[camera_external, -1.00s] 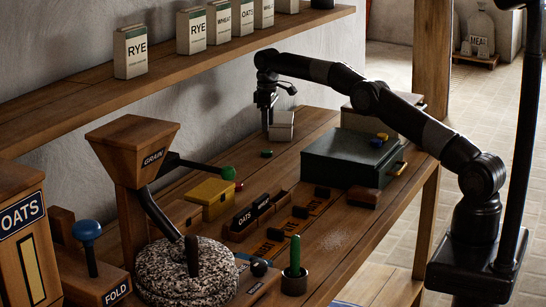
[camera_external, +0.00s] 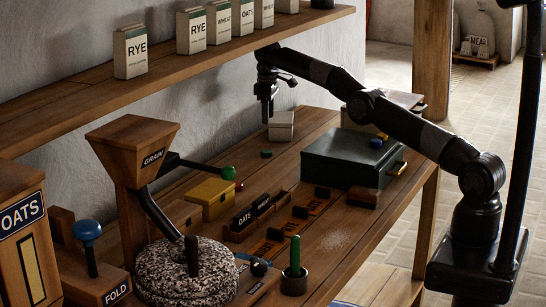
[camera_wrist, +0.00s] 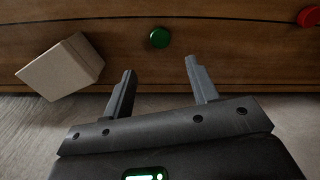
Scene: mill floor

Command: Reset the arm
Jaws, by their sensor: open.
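My gripper (camera_external: 267,108) hangs above the back of the workbench, under the wall shelf, pointing down. In the wrist view my gripper (camera_wrist: 160,80) shows two fingers spread apart with nothing between them. A pale box (camera_external: 281,126) stands on the bench just right of and below the gripper; in the wrist view the box (camera_wrist: 62,68) lies left of the fingers, apart from them. A green knob (camera_external: 266,153) is on the bench below the gripper, and in the wrist view the green knob (camera_wrist: 160,37) is beyond the fingertips.
A dark green case (camera_external: 345,160) stands on the bench right of the gripper. The wall shelf (camera_external: 180,72) with several labelled packets is close by on the left. A grain hopper (camera_external: 133,150), millstone (camera_external: 187,275) and yellow box (camera_external: 210,196) fill the front left.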

